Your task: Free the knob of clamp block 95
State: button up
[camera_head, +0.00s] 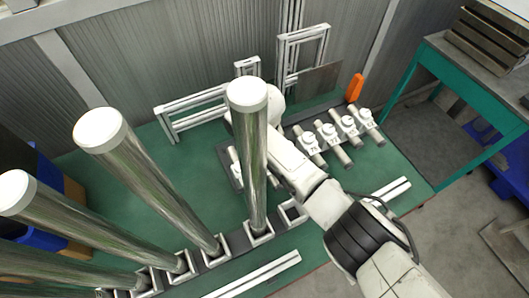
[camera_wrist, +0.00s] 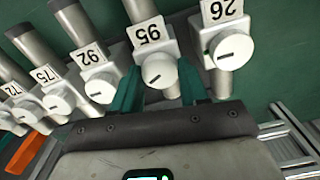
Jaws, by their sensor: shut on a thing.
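Clamp block 95 is in the wrist view, with its white label (camera_wrist: 148,34) above a round white knob (camera_wrist: 159,69) that has a dark slot line, slightly tilted. My gripper (camera_wrist: 161,76) has its green fingers on either side of this knob and is shut on it. The block sits on a grey metal tube. In the head view my gripper is hidden behind my arm and a tall post, and I cannot tell which block there is 95.
Clamp block 26 (camera_wrist: 222,45) stands close on the right, block 92 (camera_wrist: 98,88) on the left, then 75 and 72. An orange piece (camera_head: 355,87) stands past the row. Tall white-capped metal posts (camera_head: 250,160) rise close to my arm. A green-framed table (camera_head: 450,65) is at right.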

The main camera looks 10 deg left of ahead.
jog(key=n, duration=0.4)
jog(key=shift+n+b, duration=0.3)
jog(key=shift+b, duration=0.05)
jog(key=n, duration=0.3)
jog(key=shift+n, duration=0.4)
jog(key=n+b, duration=0.1)
jog(key=n, duration=0.6)
jog(key=shift+w, duration=0.1)
jog(key=n+b, duration=0.1)
jog(key=n, duration=0.3)
jog(key=shift+n, duration=0.4)
jog(key=n, duration=0.3)
jog(key=shift+n+b, duration=0.3)
jog(key=n, duration=0.3)
jog(key=shift+n+b, duration=0.6)
jog(key=shift+n, duration=1.5)
